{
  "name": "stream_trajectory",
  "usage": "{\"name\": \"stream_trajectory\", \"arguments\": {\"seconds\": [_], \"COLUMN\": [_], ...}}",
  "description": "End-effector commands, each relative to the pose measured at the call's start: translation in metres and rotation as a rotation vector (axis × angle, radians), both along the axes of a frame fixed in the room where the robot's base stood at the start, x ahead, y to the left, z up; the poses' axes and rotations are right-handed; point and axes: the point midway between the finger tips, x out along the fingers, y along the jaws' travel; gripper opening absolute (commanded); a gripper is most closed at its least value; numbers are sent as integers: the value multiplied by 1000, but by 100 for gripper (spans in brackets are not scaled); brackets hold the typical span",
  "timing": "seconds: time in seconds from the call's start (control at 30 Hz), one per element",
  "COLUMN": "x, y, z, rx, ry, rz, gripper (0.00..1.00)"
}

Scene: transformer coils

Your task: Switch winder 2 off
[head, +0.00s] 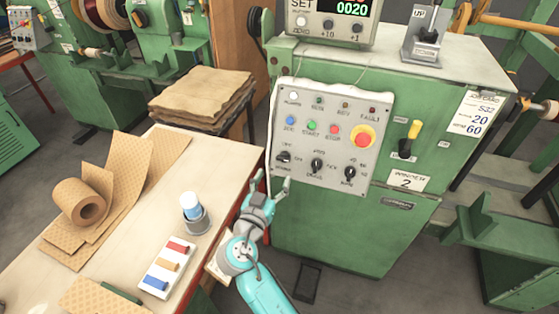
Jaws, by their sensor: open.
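Winder 2 is the green machine (330,235) at the centre right, with a "WINDER 2" label (408,183). Its tilted grey control panel (345,108) carries a bright white lamp (293,97), blue, green and red buttons, and a red stop button (363,136) on yellow. Along the panel's bottom are three black rotary knobs: left (283,157), middle (317,165) and right (348,174). Their small markings are hard to read. A yellow-handled lever (413,131) stands up right of the panel. My gripper (270,185) is open and empty, just below the left knob, apparently not touching it.
A counter (339,12) reading 0020 sits on top of the machine. A table (222,160) at left holds a brown paper roll (80,202), a cup with a blue-white item (192,208) and a white tray (148,268). Its edge is close to my arm.

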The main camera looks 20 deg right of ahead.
Motion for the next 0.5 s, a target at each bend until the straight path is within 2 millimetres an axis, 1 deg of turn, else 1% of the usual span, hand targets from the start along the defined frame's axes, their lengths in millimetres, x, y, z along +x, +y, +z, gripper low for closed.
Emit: {"name": "stream_trajectory", "arguments": {"seconds": [0.03, 0.2, 0.4, 0.5], "x": [8, 33, 53, 58], "y": [-7, -24, -39, -43], "z": [1, 1, 1, 0], "rx": [0, 1, 1, 0], "ry": [-1, -1, -1, 0], "rz": [-4, -3, -1, 0], "gripper": [69, 69, 69, 69]}}
